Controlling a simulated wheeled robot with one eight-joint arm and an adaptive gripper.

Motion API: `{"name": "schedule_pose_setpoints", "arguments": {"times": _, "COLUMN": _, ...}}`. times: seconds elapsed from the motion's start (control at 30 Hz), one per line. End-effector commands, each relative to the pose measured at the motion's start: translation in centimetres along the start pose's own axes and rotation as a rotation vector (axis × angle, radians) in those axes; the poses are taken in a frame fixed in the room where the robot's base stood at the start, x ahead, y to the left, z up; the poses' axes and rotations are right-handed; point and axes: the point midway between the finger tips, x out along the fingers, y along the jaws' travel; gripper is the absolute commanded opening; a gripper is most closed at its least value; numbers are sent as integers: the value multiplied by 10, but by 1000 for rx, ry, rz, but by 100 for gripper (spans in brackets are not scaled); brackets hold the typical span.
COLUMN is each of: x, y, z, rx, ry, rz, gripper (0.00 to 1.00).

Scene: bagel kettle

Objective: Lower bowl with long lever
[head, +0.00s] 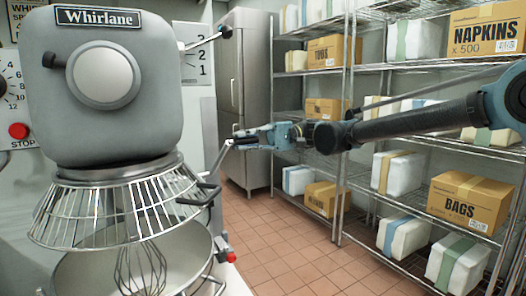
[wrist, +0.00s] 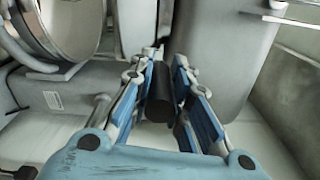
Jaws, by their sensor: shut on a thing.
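The mixer's steel bowl (head: 170,268) is at the bottom left of the head view, under the wire guard (head: 110,212), with the whisk (head: 140,272) hanging into it. A long silver lever (head: 217,163) rises from the mixer's right side beside the guard. My gripper (head: 235,142) is at the lever's upper end. In the wrist view, its blue fingers (wrist: 166,85) are shut on the lever's black handle (wrist: 159,95), one finger on each side. The handle is mostly hidden by my gripper in the head view.
The grey mixer head (head: 105,125) stands at left. Another rod with a black knob (head: 225,32) sticks out above, and a red-tipped handle (head: 229,256) sits low by the bowl. Wire shelves with boxes (head: 470,197) fill the right. The tiled floor (head: 280,245) between is clear.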

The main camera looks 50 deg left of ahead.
Motion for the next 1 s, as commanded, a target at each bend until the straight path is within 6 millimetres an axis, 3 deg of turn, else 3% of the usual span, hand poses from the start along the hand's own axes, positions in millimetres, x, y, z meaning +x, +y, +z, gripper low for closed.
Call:
{"name": "schedule_pose_setpoints", "arguments": {"times": 0.2, "x": 10, "y": -9, "z": -6, "rx": 45, "ry": -11, "rz": 3, "gripper": 0}}
{"name": "schedule_pose_setpoints", "arguments": {"times": 0.63, "x": 12, "y": -13, "z": -8, "rx": 53, "ry": -10, "rz": -2, "gripper": 0}}
{"name": "schedule_pose_setpoints", "arguments": {"times": 0.67, "x": 12, "y": -13, "z": -9, "rx": 53, "ry": -10, "rz": -3, "gripper": 19}}
{"name": "schedule_pose_setpoints", "arguments": {"times": 0.77, "x": 12, "y": -13, "z": -9, "rx": 53, "ry": -9, "rz": -3, "gripper": 39}}
{"name": "schedule_pose_setpoints", "arguments": {"times": 1.0, "x": 12, "y": -11, "z": -8, "rx": 52, "ry": -11, "rz": 1, "gripper": 39}}
